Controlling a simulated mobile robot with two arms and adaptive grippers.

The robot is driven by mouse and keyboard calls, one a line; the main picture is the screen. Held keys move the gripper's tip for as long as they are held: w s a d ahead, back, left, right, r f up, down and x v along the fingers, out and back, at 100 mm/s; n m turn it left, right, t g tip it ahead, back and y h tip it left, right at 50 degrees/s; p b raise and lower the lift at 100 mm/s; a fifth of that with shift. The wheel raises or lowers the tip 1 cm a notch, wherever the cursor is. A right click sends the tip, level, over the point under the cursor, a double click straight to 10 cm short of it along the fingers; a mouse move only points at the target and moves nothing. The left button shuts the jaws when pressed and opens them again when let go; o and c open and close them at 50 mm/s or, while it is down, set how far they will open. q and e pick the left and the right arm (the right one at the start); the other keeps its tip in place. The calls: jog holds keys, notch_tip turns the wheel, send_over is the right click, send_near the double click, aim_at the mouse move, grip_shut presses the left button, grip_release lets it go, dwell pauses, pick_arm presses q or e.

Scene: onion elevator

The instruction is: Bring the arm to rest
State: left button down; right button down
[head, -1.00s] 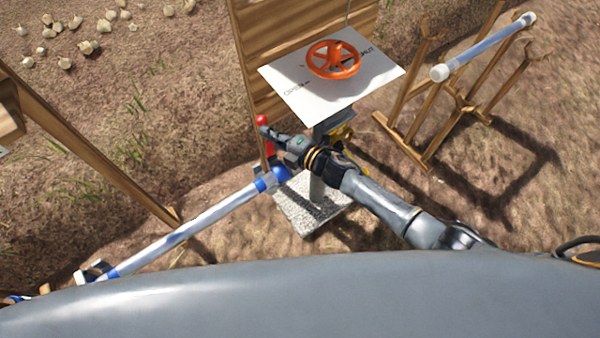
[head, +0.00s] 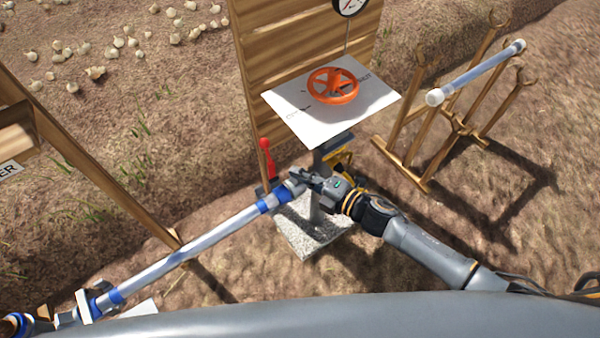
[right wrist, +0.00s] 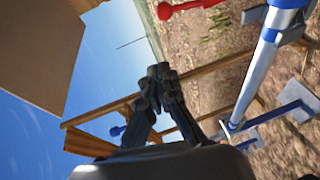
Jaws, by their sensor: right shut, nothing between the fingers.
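My right gripper (head: 303,178) is shut and empty. In the head view it lies just right of a red lever (head: 267,160), over the upper end of the white-and-blue pipe (head: 200,240); I cannot tell whether it touches the pipe. In the right wrist view the fingertips (right wrist: 160,72) are together with nothing between them. The red lever (right wrist: 190,8) shows at the top there, apart from the fingers, and the pipe (right wrist: 255,75) runs down the right side. My right arm reaches in from the lower right. My left gripper is not seen.
An orange handwheel (head: 333,86) sits on a white panel (head: 345,118) above the gripper, before a plank board (head: 285,50) with a gauge (head: 350,4). A wooden rack (head: 410,165) holding another pipe (head: 475,73) stands at right. Pale onions (head: 95,72) lie far left.

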dwell(0.3)
jog(key=d+f+m+h, duration=0.5)
jog(key=d+f+m, duration=0.25)
jog(key=f, duration=0.55)
jog(key=s+d+f+m+g+h, duration=0.1)
jog(key=s+d+f+m+h, duration=0.1)
jog(key=s+d+f+m, duration=0.4)
jog(key=s+d+f+m+g+h, duration=0.15)
jog(key=s+f, duration=0.25)
jog(key=f, duration=0.4)
jog(key=s+d+f+m+g+h, duration=0.1)
jog(key=s+f+m+g, duration=0.1)
jog(key=s, duration=0.8)
jog(key=s+d+f+m+g+h, duration=0.1)
jog(key=s+d+f+m+g, duration=0.1)
jog(key=s+f, duration=0.5)
jog(key=s+d+f+m+g+h, duration=0.1)
jog(key=s+f+m+g, duration=0.2)
jog(key=s, duration=1.1)
jog(key=shift+d+f+m, duration=0.2)
jog(key=shift+f+m, duration=0.6)
jog(key=shift+m, duration=0.4)
jog(key=shift+g, duration=0.25)
